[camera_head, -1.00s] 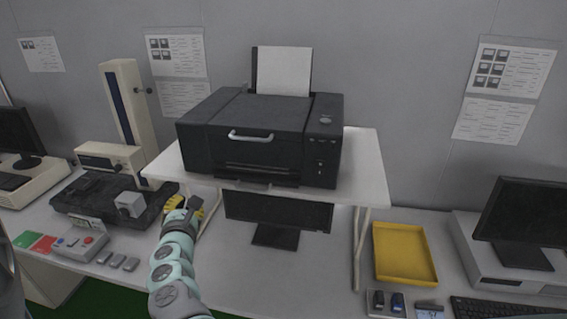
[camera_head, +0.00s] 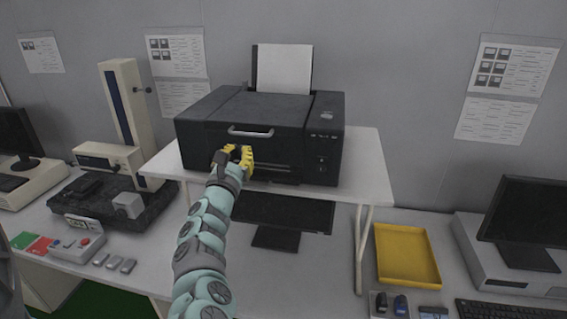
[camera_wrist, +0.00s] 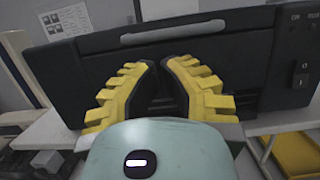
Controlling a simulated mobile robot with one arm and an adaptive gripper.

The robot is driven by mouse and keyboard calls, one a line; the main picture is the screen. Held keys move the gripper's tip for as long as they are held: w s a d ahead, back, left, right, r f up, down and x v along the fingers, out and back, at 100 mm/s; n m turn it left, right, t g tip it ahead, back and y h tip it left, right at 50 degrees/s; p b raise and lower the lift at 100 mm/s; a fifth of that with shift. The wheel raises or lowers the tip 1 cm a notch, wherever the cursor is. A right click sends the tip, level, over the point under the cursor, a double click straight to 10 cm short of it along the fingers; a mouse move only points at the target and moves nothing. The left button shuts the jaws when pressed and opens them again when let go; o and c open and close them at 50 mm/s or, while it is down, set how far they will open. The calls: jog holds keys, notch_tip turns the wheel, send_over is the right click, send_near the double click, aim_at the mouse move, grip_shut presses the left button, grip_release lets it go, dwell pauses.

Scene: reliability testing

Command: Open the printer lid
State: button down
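The black printer (camera_head: 230,108) stands on a white raised shelf, its lid (camera_head: 262,107) down. A light grey bar handle (camera_head: 250,132) is on the lid's front edge. In the wrist view the handle (camera_wrist: 172,32) lies just beyond and above my fingertips. My gripper (camera_head: 236,152), with yellow-and-black fingers, is in front of the printer's front face, slightly below and left of the handle, and does not grasp it. In the wrist view the fingers of my gripper (camera_wrist: 161,66) lean toward each other; the dark printer behind hides whether the tips meet. Nothing shows between them.
The white shelf (camera_head: 366,160) has a monitor (camera_head: 276,236) beneath it. A yellow tray (camera_head: 405,256) is on the right of the bench. A tall beige instrument (camera_head: 122,105) stands left of the printer. White paper (camera_head: 284,70) rises behind the printer.

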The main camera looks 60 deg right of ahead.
aim_at(243, 143)
jog(key=shift+b+x, duration=0.65)
jog(key=shift+x, duration=1.15)
jog(key=shift+r, duration=0.1)
